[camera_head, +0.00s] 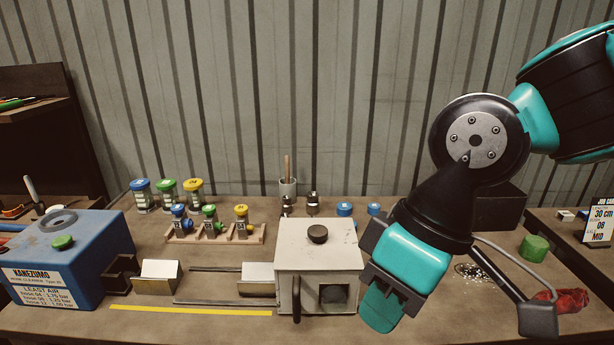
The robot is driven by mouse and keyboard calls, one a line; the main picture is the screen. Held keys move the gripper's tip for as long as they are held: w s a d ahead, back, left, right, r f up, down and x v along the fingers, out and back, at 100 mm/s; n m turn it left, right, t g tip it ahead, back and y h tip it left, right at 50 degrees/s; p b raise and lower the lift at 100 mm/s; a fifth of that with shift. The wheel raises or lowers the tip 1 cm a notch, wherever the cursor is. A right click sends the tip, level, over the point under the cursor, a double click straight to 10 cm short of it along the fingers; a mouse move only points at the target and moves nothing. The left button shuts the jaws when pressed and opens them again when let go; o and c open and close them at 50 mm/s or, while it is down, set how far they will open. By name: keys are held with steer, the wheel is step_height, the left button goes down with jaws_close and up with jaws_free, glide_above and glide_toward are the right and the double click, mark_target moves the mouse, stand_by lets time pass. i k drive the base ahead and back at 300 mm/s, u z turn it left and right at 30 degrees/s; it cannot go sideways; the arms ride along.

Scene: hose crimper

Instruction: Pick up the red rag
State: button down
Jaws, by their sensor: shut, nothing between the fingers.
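The red rag (568,300) lies crumpled on the bench at the far right, near the front. A black block and a grey cable in front of it hide part of its left side. My gripper (381,310) points down, just right of the grey machine and well left of the rag. Its teal fingers are together, with nothing seen in them.
A grey box-shaped machine (318,262) with a black knob stands mid-bench. A blue hose cleaner (70,262) stands at left. A green block (534,248) stands behind the rag, and a sign (600,222) is at right.

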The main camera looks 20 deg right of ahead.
mark_target(571, 301)
steer(key=z, duration=1.65)
steer(key=k, duration=0.25)
steer(key=u, duration=0.3)
steer(key=i, duration=0.7)
steer(key=u, duration=0.15)
